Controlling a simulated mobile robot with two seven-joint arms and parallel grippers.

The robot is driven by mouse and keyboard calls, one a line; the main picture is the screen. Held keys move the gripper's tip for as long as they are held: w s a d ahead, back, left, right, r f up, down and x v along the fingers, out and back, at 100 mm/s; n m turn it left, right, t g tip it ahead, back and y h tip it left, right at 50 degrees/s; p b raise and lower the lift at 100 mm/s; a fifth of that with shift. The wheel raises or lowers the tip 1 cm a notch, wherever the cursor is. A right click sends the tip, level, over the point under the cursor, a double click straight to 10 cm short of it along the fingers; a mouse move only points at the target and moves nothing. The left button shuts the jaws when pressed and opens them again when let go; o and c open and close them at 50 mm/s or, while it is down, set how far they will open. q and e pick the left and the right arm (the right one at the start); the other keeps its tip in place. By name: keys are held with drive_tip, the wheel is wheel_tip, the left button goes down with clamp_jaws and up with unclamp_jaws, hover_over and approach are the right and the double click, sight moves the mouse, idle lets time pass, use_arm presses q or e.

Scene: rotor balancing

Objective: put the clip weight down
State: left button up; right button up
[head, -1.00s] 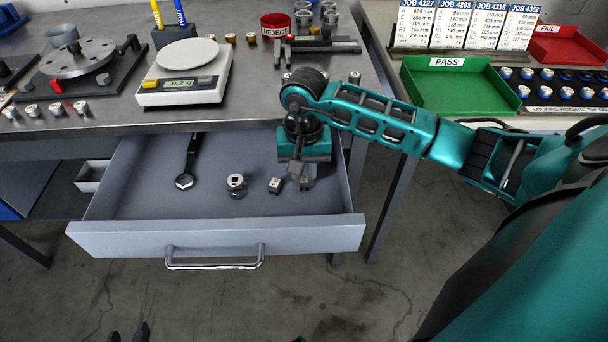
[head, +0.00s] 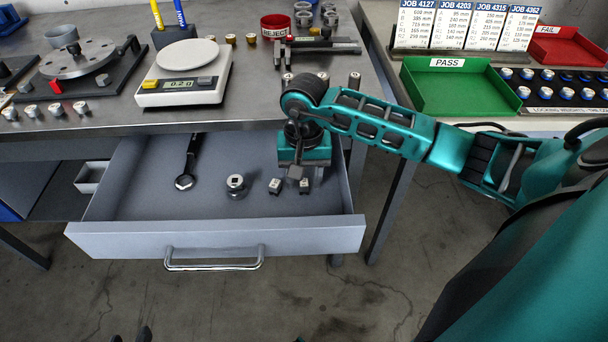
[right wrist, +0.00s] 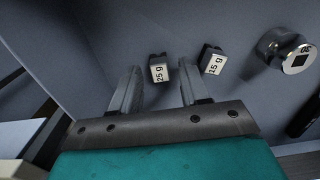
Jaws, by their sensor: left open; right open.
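A clip weight marked 25 g (right wrist: 159,72) lies on the drawer floor just beyond the fingertips of my right gripper (right wrist: 160,82), apart from them. It also shows in the head view (head: 304,187), below and slightly right of the fingers. My right gripper also shows in the head view (head: 297,173); it is open and empty above the drawer. A second clip weight marked 15 g (right wrist: 213,63) lies beside the first, and also shows in the head view (head: 275,187).
The open drawer (head: 215,240) also holds a round metal piece (head: 236,186) and a dark wrench (head: 188,165). Its front left floor is clear. Above on the bench are a scale (head: 182,88) and a rotor on its stand (head: 78,58). A green PASS tray (head: 460,95) stands right.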

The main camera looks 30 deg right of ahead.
sight(304, 182)
wheel_tip(304, 182, up, 12)
drive_tip(key=p, duration=0.1)
drive_tip(key=shift+r, duration=0.15)
idle(0.6)
